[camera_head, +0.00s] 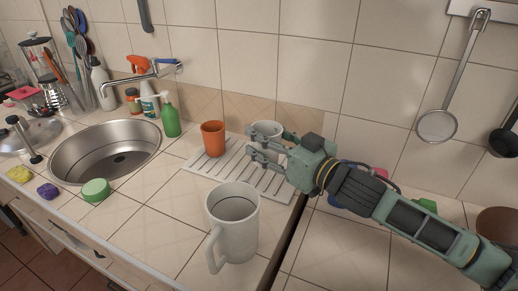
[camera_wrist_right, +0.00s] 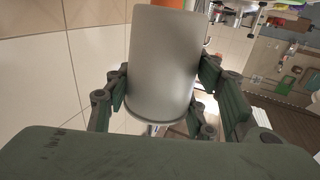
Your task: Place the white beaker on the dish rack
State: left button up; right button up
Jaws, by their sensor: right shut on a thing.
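The white beaker (camera_head: 264,130) is at the back right of the white slatted dish rack (camera_head: 225,166). My right gripper (camera_head: 262,146) reaches in from the right and is shut on it. The fingers hide its lower part in the head view, so I cannot tell whether its base touches the rack. In the right wrist view the beaker (camera_wrist_right: 165,60) sits between the two fingers of the gripper (camera_wrist_right: 163,88). My left gripper is not in view.
An orange cup (camera_head: 213,138) stands on the rack left of the beaker. A large white jug (camera_head: 236,225) stands on the counter in front of the rack. A green bottle (camera_head: 170,118) and the steel sink (camera_head: 105,155) are to the left. The tiled wall is close behind.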

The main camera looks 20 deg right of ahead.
jog(key=w+d+f, duration=0.1)
jog(key=w+f, duration=0.1)
jog(key=w+d+f, duration=0.2)
jog(key=f, duration=0.1)
jog(key=w+d+f, duration=0.1)
jog(key=w+f, duration=0.1)
jog(key=f, duration=0.1)
jog(key=shift+w+d+f+p, duration=0.25)
jog(key=shift+w+d+p, duration=0.1)
jog(key=shift+f, duration=0.25)
jog(key=o, duration=1.2)
jog(key=shift+f, duration=0.15)
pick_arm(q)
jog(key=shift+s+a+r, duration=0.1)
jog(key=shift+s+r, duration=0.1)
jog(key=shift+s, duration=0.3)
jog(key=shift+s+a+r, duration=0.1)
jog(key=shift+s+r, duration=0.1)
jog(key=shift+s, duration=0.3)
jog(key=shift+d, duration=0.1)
